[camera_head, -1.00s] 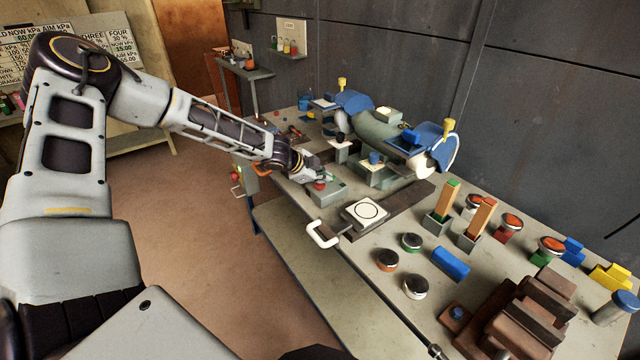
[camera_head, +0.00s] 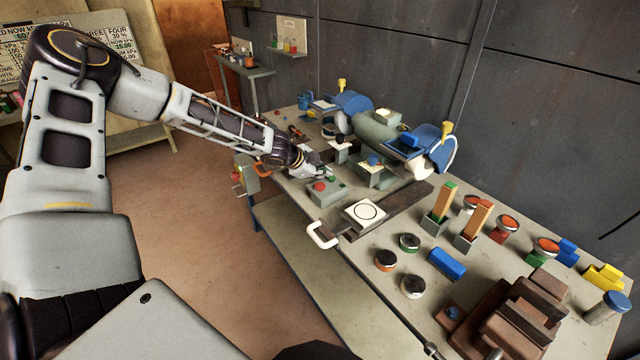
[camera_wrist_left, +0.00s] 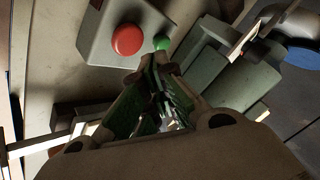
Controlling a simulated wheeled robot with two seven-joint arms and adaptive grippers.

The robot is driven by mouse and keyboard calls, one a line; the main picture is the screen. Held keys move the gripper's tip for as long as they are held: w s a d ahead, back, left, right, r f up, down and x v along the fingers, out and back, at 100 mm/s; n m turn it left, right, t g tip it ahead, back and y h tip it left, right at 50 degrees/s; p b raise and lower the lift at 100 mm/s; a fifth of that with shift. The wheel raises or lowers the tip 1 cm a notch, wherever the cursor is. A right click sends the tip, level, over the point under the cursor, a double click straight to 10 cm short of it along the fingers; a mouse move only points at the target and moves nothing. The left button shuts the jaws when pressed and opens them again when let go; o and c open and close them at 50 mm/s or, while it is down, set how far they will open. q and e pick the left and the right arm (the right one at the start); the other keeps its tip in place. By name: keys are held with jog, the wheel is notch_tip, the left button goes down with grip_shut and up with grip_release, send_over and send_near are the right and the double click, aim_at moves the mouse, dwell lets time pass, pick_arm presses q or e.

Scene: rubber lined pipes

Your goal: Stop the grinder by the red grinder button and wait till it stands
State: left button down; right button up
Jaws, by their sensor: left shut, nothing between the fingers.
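The red grinder button (camera_head: 320,186) sits on a grey switch box (camera_head: 330,196) at the bench's near edge, with a green button (camera_head: 332,178) beside it. My left gripper (camera_head: 319,172) is shut and empty, just behind the red button and apart from it. In the left wrist view the shut fingertips (camera_wrist_left: 160,66) are close to the green button (camera_wrist_left: 161,43), with the red button (camera_wrist_left: 128,40) to its left. The grinder (camera_head: 380,132) has blue guards and a pale wheel at each end. I cannot tell whether its wheels turn. My right gripper is out of view.
Round tins, wooden sticks in holders and a brown vise (camera_head: 515,310) crowd the bench's right. Open floor (camera_head: 210,240) lies left of the bench.

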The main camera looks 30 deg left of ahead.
aim_at(322, 186)
pick_arm(q)
jog(key=shift+r+p, duration=1.65)
jog(key=shift+r, duration=0.25)
